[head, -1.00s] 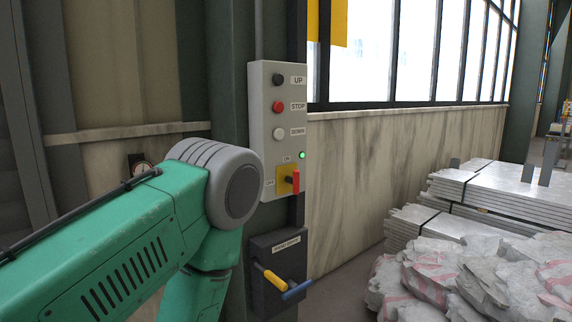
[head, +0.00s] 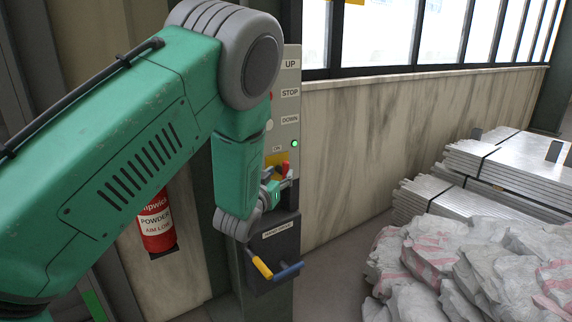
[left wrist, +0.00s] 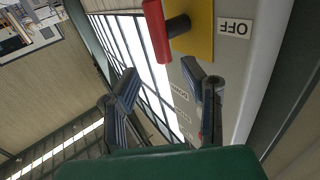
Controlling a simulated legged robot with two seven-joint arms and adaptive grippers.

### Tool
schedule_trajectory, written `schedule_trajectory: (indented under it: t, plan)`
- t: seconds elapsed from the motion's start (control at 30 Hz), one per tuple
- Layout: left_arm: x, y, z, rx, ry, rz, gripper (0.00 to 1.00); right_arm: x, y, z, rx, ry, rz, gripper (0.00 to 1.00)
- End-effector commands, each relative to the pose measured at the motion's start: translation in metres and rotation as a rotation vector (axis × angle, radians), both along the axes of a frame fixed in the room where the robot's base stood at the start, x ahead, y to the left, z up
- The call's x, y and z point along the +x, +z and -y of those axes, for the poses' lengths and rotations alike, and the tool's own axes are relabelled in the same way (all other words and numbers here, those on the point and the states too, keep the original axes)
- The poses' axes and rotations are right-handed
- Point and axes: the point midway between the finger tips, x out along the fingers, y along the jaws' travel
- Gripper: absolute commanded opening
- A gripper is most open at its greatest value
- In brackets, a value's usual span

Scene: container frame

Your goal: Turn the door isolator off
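The door isolator is a red handle (head: 285,169) on a yellow plate (head: 276,159), low on the grey control box (head: 290,77). The red handle (left wrist: 157,30) stands large at the top of the left wrist view, with the yellow plate (left wrist: 199,30) behind it. The handle's bar runs roughly up and down the box; an OFF label (left wrist: 236,28) is beside the plate. My left gripper (head: 279,182) is close to the handle and partly hides it in the head view. In the left wrist view its fingers (left wrist: 160,72) are spread and empty, apart from the handle. My right gripper is not visible.
A green lamp (head: 294,143) glows on the box. Below is a dark box (head: 272,245) with a yellow lever (head: 262,267) and a blue lever (head: 289,271). A red extinguisher (head: 157,226) hangs at left. White sacks (head: 440,265) and stacked metal panels (head: 500,170) lie at right.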

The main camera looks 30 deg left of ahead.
Motion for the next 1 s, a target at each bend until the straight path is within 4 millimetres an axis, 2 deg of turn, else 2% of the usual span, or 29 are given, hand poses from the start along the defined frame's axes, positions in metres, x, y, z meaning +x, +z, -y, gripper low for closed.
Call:
schedule_trajectory:
  t: [0.1,0.3,0.47,0.73,0.83,1.0]
  plan:
    - [0.024,0.0,-0.008,-0.002,0.001,0.001,0.38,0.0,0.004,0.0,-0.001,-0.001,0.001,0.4]
    - [0.05,-0.003,-0.018,-0.006,0.002,0.0,0.38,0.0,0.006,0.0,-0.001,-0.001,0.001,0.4]
    - [0.058,-0.003,-0.02,-0.007,0.002,-0.001,0.38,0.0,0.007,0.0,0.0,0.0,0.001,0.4]
    - [0.059,-0.001,-0.015,-0.002,0.002,-0.002,0.38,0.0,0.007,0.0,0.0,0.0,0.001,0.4]
    - [0.059,-0.001,-0.014,-0.002,0.002,-0.002,0.02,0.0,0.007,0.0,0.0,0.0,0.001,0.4]
    - [0.059,-0.001,-0.015,-0.004,-0.001,-0.001,0.0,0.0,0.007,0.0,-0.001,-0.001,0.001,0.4]
